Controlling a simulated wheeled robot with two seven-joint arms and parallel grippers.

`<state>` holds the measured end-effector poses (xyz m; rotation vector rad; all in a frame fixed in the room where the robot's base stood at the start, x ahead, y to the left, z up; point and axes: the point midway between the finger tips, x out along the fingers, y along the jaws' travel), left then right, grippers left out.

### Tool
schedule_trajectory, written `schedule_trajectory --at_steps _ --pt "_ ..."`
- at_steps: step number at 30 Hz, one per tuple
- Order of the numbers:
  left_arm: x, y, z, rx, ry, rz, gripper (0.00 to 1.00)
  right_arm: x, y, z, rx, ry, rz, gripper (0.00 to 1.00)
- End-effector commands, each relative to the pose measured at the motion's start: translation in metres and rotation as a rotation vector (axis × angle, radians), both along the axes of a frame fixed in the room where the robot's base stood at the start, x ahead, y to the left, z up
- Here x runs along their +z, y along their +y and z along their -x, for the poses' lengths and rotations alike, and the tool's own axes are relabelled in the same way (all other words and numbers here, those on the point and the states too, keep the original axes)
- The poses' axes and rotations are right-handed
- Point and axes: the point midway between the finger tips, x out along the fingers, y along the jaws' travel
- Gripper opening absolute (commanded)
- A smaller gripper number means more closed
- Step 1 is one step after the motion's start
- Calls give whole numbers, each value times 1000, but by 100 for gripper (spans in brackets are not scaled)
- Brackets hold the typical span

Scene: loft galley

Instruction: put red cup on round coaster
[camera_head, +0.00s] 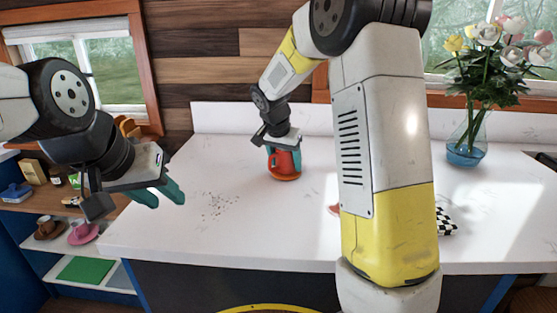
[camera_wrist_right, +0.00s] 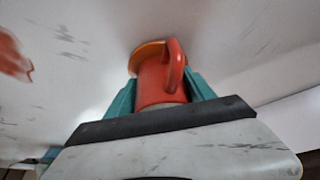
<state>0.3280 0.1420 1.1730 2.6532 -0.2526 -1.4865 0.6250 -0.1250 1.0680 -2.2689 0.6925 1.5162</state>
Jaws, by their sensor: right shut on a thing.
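The red cup (camera_head: 287,160) stands upright near the back middle of the white counter. A round orange coaster (camera_head: 285,177) is directly beneath it; whether the cup's base touches it, I cannot tell. My right gripper (camera_head: 284,150) comes from above and is shut on the cup, one teal finger on each side. In the right wrist view, the cup (camera_wrist_right: 154,82) sits between the fingers with its handle showing, and the orange coaster (camera_wrist_right: 150,49) shows at its far end. My left gripper (camera_head: 160,195) hangs at the left of the counter, empty, its teal fingers apart.
A blue glass vase (camera_head: 467,150) of flowers stands at the back right. A checkered item (camera_head: 445,222) lies at the right, partly behind my right arm. A reddish thing (camera_head: 333,209) is mostly hidden by that arm. Left shelves hold cups (camera_head: 82,232).

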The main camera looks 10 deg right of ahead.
Motion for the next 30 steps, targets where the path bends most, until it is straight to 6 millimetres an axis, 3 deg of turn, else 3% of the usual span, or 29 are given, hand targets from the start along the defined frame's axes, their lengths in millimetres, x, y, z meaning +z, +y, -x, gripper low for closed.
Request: schedule_trajectory --at_steps 3,4,6,19,30 --pt "0 0 0 0 0 0 36 -3 0 0 1 0 0 13" --pt "0 0 0 0 0 0 36 -3 0 0 0 0 0 68" --pt "0 0 0 0 0 0 36 -3 0 0 0 0 0 82" --pt "0 0 0 0 0 0 36 5 1 1 1 -2 -1 84" --pt "0 0 0 0 0 0 36 73 17 24 3 -5 -2 84"
